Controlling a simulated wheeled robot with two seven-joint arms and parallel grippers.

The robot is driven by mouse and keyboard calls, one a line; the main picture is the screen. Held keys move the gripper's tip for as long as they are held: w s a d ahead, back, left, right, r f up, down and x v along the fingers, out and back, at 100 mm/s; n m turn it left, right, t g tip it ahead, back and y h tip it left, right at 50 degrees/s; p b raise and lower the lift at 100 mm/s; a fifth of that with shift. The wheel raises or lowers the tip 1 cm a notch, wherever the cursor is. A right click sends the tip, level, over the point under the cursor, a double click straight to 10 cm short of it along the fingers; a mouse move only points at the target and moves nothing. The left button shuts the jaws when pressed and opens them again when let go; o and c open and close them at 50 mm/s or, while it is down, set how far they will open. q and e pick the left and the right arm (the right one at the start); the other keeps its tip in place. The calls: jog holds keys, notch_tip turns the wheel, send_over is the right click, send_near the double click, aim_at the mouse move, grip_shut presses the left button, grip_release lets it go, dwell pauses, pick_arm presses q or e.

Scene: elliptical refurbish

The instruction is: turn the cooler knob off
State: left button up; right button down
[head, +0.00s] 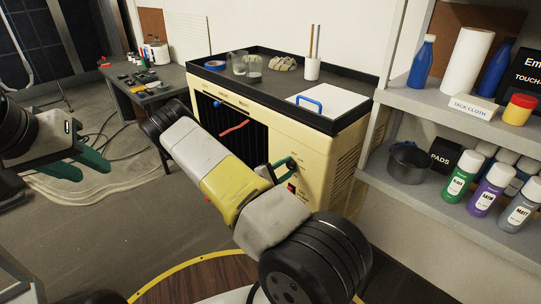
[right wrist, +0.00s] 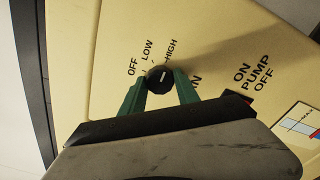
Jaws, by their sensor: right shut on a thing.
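The cooler (head: 318,170) is a cream box with a dark grille and a black top tray. Its round black knob (right wrist: 159,77) shows in the right wrist view below the printed words OFF, LOW and HIGH. A short white mark is on its face; I cannot tell exactly which word it points to. My right gripper (right wrist: 161,84) has its green fingertips shut on the knob, one on each side. In the head view the right gripper (head: 283,165) is at the cooler's front right, and the knob is hard to make out. My left gripper (head: 95,169) is open and empty at the left.
A red pump switch (right wrist: 240,97) labelled ON PUMP OFF is right of the knob. A workbench (head: 150,92) with tools is at the back left.

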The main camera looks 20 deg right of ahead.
jog(key=shift+n, duration=0.4)
jog(key=n, duration=0.3)
jog(key=shift+n, duration=0.4)
jog(key=n, duration=0.4)
jog(key=shift+n, duration=0.3)
jog(key=n, duration=0.8)
jog(key=shift+n, duration=0.3)
jog(key=c, duration=0.9)
grip_release()
